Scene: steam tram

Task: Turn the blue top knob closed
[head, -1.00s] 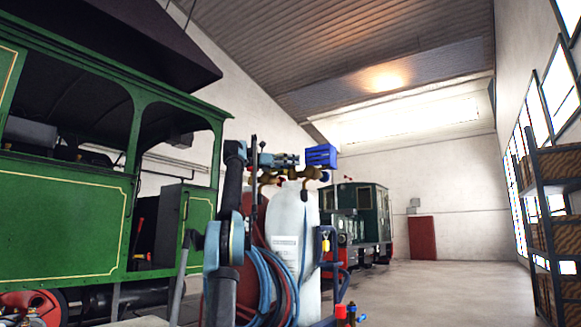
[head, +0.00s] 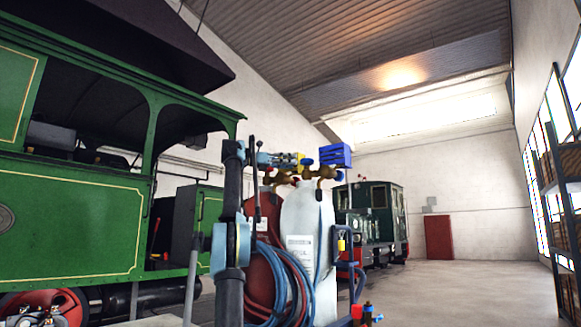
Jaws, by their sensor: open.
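The fingertips are small and partly merge with the fittings behind. My arm hides part of the red cylinder (head: 265,235) beside the white one.
Blue and red hoses (head: 285,280) hang in front of the cylinders. A blue trolley frame (head: 357,275) stands at their right. A green locomotive (head: 80,220) fills the left side. Open floor (head: 460,290) lies to the right, before a shelf rack (head: 562,220).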

